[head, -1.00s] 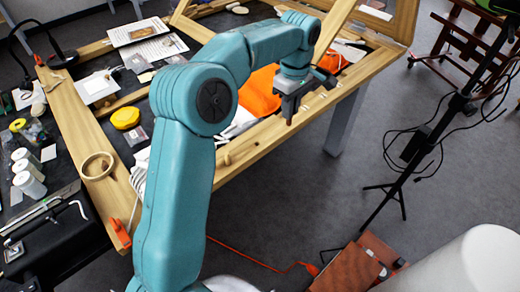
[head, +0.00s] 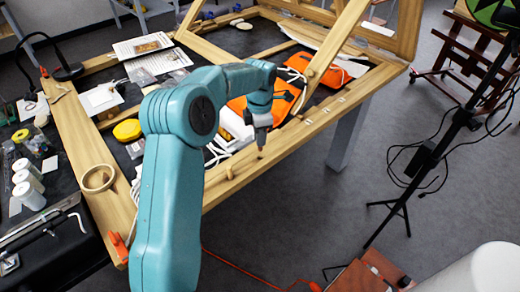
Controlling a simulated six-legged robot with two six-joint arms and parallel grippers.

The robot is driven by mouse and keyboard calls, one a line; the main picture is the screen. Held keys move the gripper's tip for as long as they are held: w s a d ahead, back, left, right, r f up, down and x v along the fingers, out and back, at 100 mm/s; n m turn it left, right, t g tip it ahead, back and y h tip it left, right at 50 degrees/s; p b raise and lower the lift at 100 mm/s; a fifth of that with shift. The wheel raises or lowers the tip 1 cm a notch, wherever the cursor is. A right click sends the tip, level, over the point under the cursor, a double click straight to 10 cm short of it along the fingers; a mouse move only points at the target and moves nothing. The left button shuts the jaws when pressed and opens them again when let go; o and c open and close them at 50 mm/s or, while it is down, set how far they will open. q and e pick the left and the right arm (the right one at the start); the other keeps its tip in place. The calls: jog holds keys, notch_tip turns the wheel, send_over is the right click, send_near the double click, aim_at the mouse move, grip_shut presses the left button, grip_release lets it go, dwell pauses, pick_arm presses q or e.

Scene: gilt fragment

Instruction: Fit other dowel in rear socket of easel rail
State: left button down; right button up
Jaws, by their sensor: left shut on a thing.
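My left gripper (head: 261,131) points down over the front wooden easel rail (head: 326,116), near the middle of the view. It is shut on a small wooden dowel (head: 261,146), whose lower end shows below the jaws. The dowel looks about upright; whether its tip touches the rail I cannot tell. Another short dowel (head: 230,173) stands up from the same rail, nearer and to the left of the gripper. The rear socket cannot be made out. My right gripper is not in view.
An orange cloth-like item (head: 284,97) lies behind the rail. A wooden ring (head: 98,178) sits on the left beam, and a yellow round tin (head: 127,130) is further back. A slanted beam (head: 332,52) rises behind the gripper. A black stand (head: 430,156) is at right.

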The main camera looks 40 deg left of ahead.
aim_at(260, 150)
pick_arm(q)
jog(key=shift+f+p, duration=0.3)
jog(key=shift+f, duration=2.65)
jog(key=shift+f, duration=0.25)
jog(key=c, duration=1.1)
grip_release()
notch_tip(260, 150, up, 13)
jog(key=shift+f+b, duration=0.2)
jog(key=shift+b, duration=0.2)
jog(key=s+d+f+m+h, duration=0.1)
jog(key=d+f+m, duration=0.6)
jog(key=d+f, duration=0.3)
jog(key=s+d+f+m+h, duration=0.2)
jog(key=d+f+m, duration=0.55)
jog(key=f, duration=0.55)
jog(key=s+d+f+m, duration=0.4)
jog(key=s+d+m, duration=0.2)
jog(key=s, duration=0.3)
jog(key=s+d+f+m+h, duration=0.1)
jog(key=s+d+f+m, duration=0.3)
jog(key=s+d+m, duration=0.3)
jog(key=s, duration=0.3)
jog(key=shift+s+d, duration=0.15)
jog(key=shift+d, duration=0.15)
